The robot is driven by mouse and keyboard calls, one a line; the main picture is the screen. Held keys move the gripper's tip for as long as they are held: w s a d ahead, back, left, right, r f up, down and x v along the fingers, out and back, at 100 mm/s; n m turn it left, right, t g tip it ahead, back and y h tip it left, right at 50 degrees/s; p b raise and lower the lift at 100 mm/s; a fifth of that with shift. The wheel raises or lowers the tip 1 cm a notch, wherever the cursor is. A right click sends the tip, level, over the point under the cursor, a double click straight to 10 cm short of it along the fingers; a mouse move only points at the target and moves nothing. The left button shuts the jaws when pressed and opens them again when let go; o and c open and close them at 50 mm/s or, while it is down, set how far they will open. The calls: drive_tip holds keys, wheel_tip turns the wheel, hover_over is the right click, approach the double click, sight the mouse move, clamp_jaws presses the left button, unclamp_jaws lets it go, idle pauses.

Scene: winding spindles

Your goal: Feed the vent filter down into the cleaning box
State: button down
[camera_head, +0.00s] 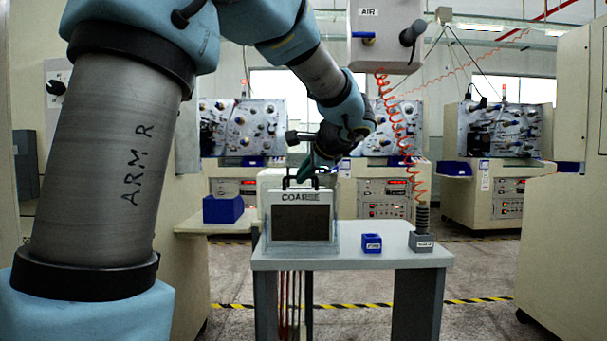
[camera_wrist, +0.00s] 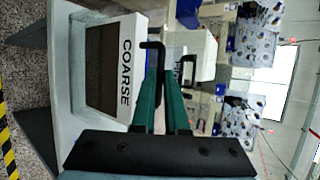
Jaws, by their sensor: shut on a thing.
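The vent filter (camera_head: 301,221), a pale frame marked COARSE around a dark panel, is upright at the left of the grey table (camera_head: 345,258). It also shows in the wrist view (camera_wrist: 104,62). My gripper (camera_head: 305,172) comes from above and is shut on the filter's black handle. In the wrist view its green fingers (camera_wrist: 163,85) close at that handle (camera_wrist: 153,45). A cream box (camera_head: 267,182) stands behind the filter, partly hidden by it. I cannot tell for sure that this is the cleaning box, or whether the filter's lower edge is inside anything.
A small blue block (camera_head: 372,243) and a grey block with a dark ribbed post (camera_head: 421,241) stand right on the table. A larger blue block (camera_head: 223,209) is on a side ledge. A red coiled hose (camera_head: 397,130) hangs from the AIR unit (camera_head: 383,28).

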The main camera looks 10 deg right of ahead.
drive_tip(key=shift+f+b, duration=1.1)
drive_tip(key=shift+f, duration=0.15)
drive_tip(key=c, duration=0.9)
unclamp_jaws()
drive_tip(key=shift+o, duration=0.2)
drive_tip(key=v, duration=1.1)
